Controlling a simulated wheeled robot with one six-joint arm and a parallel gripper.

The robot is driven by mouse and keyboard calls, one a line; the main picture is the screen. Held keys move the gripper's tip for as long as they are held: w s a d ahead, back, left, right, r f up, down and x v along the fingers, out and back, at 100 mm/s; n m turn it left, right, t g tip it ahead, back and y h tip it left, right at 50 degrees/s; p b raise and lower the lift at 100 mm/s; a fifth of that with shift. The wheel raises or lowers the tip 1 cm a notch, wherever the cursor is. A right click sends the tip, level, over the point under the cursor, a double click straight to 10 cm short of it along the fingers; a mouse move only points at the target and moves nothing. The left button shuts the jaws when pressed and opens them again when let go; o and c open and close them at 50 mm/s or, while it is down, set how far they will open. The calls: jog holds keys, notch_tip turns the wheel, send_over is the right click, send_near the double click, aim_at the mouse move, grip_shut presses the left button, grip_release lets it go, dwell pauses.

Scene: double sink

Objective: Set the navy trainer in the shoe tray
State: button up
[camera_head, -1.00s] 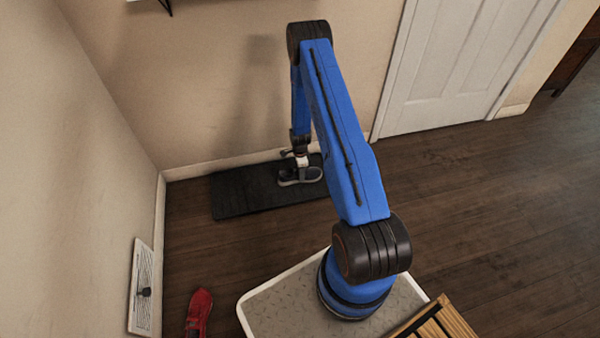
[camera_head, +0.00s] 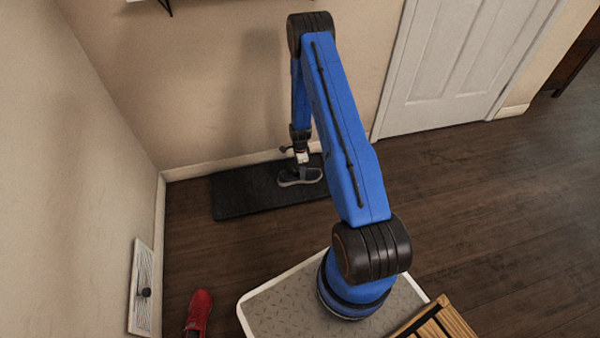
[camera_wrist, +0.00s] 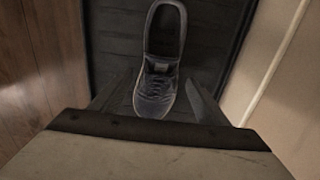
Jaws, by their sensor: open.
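The navy trainer (camera_head: 299,177) rests on the black shoe tray (camera_head: 245,193) by the back wall, towards the tray's right part. In the wrist view the trainer (camera_wrist: 158,88) lies with its laced toe towards me, on the dark tray (camera_wrist: 112,30). My gripper (camera_head: 301,160) is just above the trainer. In the wrist view its fingers (camera_wrist: 155,98) stand apart on either side of the toe, and it is open. I see no contact between the fingers and the shoe. My arm hides the tray's right end in the head view.
A red shoe (camera_head: 199,313) lies on the floor at the lower left, near a wall vent (camera_head: 141,288). Walls bound the tray behind and to the left. A white door (camera_head: 447,65) stands at the right. The wooden floor (camera_head: 480,215) at the right is clear.

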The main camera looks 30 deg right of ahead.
jog(key=a+r+n+t, duration=0.1)
jog(key=a+r+n, duration=0.1)
jog(key=r, duration=1.3)
jog(key=a+r+n, duration=0.2)
jog(key=r, duration=1.3)
jog(key=s+a+r+n, duration=0.2)
jog(key=s+r, duration=0.1)
jog(key=r, duration=0.4)
jog(key=s+a+r+n+t, duration=0.1)
jog(key=s+a+r+n, duration=0.15)
jog(key=r, duration=0.45)
jog(key=s+a+r+n, duration=0.2)
jog(key=s+r, duration=0.1)
jog(key=r, duration=0.4)
jog(key=s+a+r+n+t, duration=0.1)
jog(key=s+a+r+n, duration=0.1)
jog(key=s+r, duration=0.45)
jog(key=s+a+r+n, duration=0.3)
jog(key=s+r, duration=0.2)
jog(key=s, duration=0.2)
jog(key=s+a+r+n+t, duration=0.1)
jog(key=s+r+n, duration=0.1)
jog(key=s, duration=0.7)
jog(key=s+a+r+n, duration=0.2)
jog(key=s+n, duration=0.1)
jog(key=s, duration=0.5)
jog(key=shift+s+n+t, duration=0.35)
jog(key=shift+s+t, duration=0.05)
jog(key=shift+a+r, duration=0.1)
